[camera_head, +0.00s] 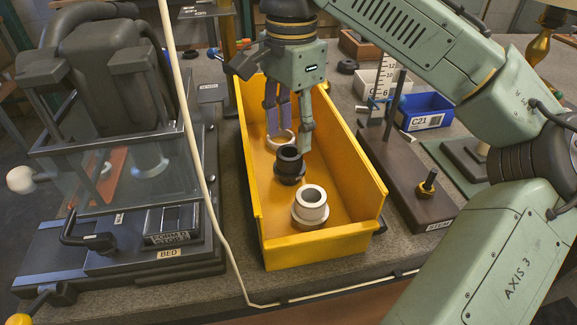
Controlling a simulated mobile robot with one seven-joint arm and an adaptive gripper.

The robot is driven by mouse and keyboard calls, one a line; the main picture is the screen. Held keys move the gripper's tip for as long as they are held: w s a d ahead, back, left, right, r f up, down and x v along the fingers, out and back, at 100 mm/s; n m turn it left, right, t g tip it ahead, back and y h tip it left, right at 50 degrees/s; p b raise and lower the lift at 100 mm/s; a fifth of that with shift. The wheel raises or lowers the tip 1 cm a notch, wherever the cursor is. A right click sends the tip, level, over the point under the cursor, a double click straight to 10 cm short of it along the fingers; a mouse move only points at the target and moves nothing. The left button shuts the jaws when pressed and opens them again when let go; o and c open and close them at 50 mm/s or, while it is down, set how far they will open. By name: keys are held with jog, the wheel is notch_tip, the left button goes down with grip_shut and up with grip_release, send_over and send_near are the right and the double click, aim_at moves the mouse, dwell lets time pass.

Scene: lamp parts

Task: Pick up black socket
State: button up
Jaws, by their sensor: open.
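The black socket (289,165) is a short dark cylinder with a wider base. It stands upright inside the yellow bin (262,231), between two white sockets. My gripper (290,131) reaches down into the bin, just behind and above the black socket. Its fingers are apart, one purple-grey on the left and one green on the right. Whether the right finger touches the black socket's edge I cannot tell. A white socket (311,205) stands in front of the black one. A white ring-like part (279,141) lies behind it, partly hidden by my fingers.
A stem stand (405,180) with a tall rod stands to the right, and a fixture marked BED (160,235) to the left. A white cable (228,270) runs along the bin's left and front. A blue bin (424,111) sits at back right.

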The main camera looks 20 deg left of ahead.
aim_at(292, 154)
jog(key=shift+s+d+f, duration=0.15)
jog(key=shift+f, duration=2.55)
jog(key=shift+c, duration=0.3)
jog(key=c, duration=0.9)
